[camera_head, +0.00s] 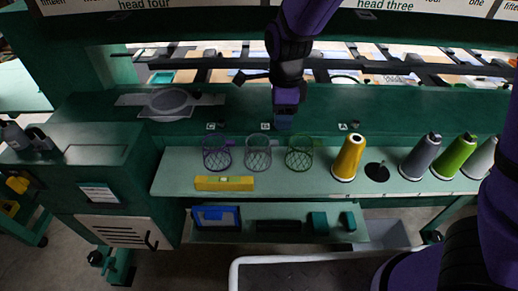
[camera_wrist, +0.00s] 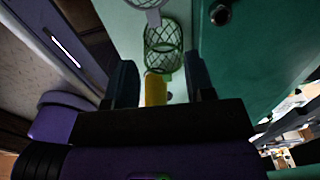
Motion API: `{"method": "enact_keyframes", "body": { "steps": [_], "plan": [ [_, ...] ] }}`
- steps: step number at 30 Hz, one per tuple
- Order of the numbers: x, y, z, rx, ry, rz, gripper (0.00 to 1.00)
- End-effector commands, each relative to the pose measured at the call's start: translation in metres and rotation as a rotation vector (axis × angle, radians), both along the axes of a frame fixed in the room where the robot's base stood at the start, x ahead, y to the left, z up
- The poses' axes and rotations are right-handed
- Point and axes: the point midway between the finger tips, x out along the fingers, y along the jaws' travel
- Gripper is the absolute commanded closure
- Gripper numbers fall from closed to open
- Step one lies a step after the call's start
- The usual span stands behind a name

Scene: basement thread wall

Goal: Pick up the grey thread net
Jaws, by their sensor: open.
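The grey thread net (camera_head: 258,154) is a wire-mesh basket on the pale shelf, between the purple net (camera_head: 217,154) and the green net (camera_head: 300,153). My gripper (camera_head: 284,122) is above and behind the nets, near the teal ledge and slightly right of the grey one. In the wrist view its two dark fingers (camera_wrist: 160,82) are apart, with nothing held. The green net (camera_wrist: 162,46) shows beyond the fingers. Part of the grey net (camera_wrist: 148,4) is cut off at the top edge. The yellow thread cone (camera_wrist: 155,90) appears between the fingers.
The yellow cone (camera_head: 348,158) stands right of the nets, followed by grey (camera_head: 420,158), green (camera_head: 455,157) and pale (camera_head: 481,158) cones. A yellow bar (camera_head: 224,184) lies in front of the nets. The teal ledge (camera_head: 225,128) rises behind. A lower shelf holds a blue frame (camera_head: 215,217).

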Motion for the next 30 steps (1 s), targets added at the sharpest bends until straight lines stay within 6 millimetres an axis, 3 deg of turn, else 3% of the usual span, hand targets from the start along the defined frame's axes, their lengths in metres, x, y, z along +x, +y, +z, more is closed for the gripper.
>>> {"method": "enact_keyframes", "body": {
  "steps": [6, 14, 22, 30],
  "plan": [
    [0.0, -0.001, -0.033, -0.003, 0.003, 0.0, 0.5],
    [-0.002, 0.0, -0.05, -0.002, 0.002, 0.002, 0.5],
    [-0.005, 0.005, -0.086, -0.002, 0.003, 0.001, 0.5],
    [-0.004, 0.006, -0.097, 0.0, 0.001, 0.003, 0.5]
  ]
}}
